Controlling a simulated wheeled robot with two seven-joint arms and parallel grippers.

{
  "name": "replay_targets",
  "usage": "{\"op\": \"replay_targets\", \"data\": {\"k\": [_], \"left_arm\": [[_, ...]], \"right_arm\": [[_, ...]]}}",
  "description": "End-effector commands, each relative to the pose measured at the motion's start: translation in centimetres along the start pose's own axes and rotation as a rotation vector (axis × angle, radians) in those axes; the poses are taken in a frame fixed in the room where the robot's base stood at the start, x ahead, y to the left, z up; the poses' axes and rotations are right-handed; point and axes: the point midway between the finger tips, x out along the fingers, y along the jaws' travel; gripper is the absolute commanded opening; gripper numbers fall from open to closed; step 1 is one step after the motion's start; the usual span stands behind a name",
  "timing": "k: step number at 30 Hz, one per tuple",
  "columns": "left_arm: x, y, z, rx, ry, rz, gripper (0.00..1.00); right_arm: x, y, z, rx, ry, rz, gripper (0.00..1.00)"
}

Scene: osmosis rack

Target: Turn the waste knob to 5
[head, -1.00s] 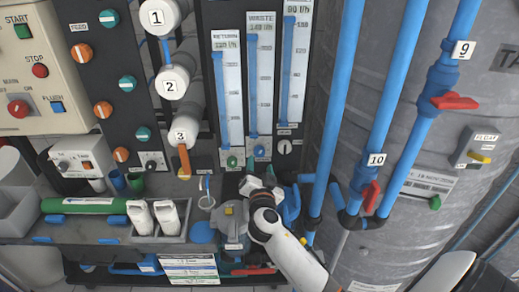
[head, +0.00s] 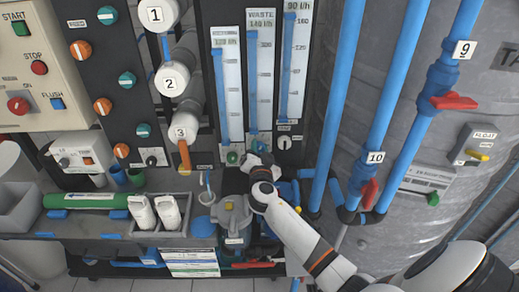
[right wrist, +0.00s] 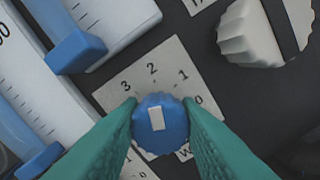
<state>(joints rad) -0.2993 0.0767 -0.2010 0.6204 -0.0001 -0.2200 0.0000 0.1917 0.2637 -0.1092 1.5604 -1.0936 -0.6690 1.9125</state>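The blue waste knob (right wrist: 160,140) sits on a light dial plate (right wrist: 152,84) in the right wrist view, its white pointer mark facing up, roughly toward 2. The numbers 0 to 3 are readable; the rest of the scale is partly hidden by the fingers. My right gripper (right wrist: 160,105) has its green fingers close against both sides of the knob, with no clear gap, so it looks shut on it. In the head view the right gripper (head: 258,160) is just under the WASTE flow meter (head: 260,75), covering most of the knob. My left gripper is out of view.
A green knob (head: 232,157) is left of the waste knob and a grey-white knob (head: 284,142) is right of it. Blue flow-meter fittings (right wrist: 75,50) are close to the fingers. A blue-grey pump (head: 235,215) stands below; blue pipes (head: 340,100) rise at right.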

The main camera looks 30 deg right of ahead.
Motion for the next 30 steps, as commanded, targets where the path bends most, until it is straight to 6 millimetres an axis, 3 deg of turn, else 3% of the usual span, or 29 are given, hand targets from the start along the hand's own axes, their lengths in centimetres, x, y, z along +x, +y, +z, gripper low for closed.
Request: {"op": "replay_targets", "data": {"k": [14,30], "left_arm": [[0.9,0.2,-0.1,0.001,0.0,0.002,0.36],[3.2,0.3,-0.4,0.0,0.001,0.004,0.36]], "right_arm": [[0.0,-0.1,-0.2,-0.093,0.0,0.0,0.08],[-0.1,-0.1,-0.3,-0.562,0.002,-0.001,0.08]]}}
